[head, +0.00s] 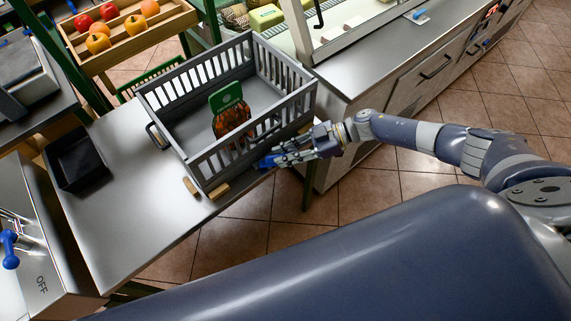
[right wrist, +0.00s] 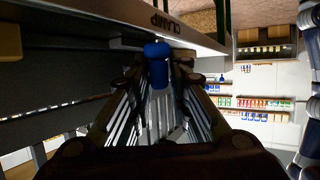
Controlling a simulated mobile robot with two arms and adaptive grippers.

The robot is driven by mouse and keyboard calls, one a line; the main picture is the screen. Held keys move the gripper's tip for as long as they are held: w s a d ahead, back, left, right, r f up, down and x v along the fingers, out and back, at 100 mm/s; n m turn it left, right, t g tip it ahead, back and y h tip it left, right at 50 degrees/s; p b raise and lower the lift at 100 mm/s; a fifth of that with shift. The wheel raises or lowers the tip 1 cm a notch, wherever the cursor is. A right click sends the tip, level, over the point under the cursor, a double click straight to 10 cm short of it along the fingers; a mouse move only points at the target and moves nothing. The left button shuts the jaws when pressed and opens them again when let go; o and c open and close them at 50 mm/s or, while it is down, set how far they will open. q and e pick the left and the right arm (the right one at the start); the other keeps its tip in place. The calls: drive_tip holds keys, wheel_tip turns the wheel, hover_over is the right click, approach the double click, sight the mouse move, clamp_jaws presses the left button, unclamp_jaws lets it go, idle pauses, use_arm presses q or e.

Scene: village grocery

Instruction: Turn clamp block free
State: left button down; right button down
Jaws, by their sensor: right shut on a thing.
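My right gripper (head: 274,160) reaches in from the right to the front edge of the steel table, beside the grey slatted crate (head: 222,163). In the right wrist view its fingers (right wrist: 157,82) are shut on a blue handle (right wrist: 157,50). The handle sits beneath a pale edge marked CLAMP (right wrist: 176,25); its far end is hidden. Small wooden blocks (head: 219,191) (head: 191,187) lie at the crate's near corner. I cannot tell which part is the clamp block. My left gripper is not in view.
The crate holds a green-topped packet (head: 228,103). A black tray (head: 75,160) stands on the table (head: 115,215) to its left. A fruit crate (head: 130,50) stands behind, and a steel counter (head: 365,65) lies at the right. Tiled floor shows in front.

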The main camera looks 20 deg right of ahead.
drive_tip(key=n+g+b, duration=0.1)
drive_tip(key=b, duration=0.1)
drive_tip(key=w+n+g+b, duration=0.1)
drive_tip(key=b, duration=0.1)
drive_tip(key=n+g+b, duration=0.1)
drive_tip(key=g+b, duration=0.1)
drive_tip(key=shift+w+f, duration=0.25)
drive_tip(key=shift+f, duration=0.05)
drive_tip(key=shift+w+a+r+n+g+b, duration=0.15)
drive_tip(key=shift+r+n+g+b, duration=0.1)
drive_tip(key=shift+n+g+b, duration=0.7)
drive_tip(key=shift+t, duration=0.25)
drive_tip(key=c, duration=1.6)
unclamp_jaws()
drive_tip(key=v, duration=0.7)
drive_tip(key=shift+w+r, duration=0.1)
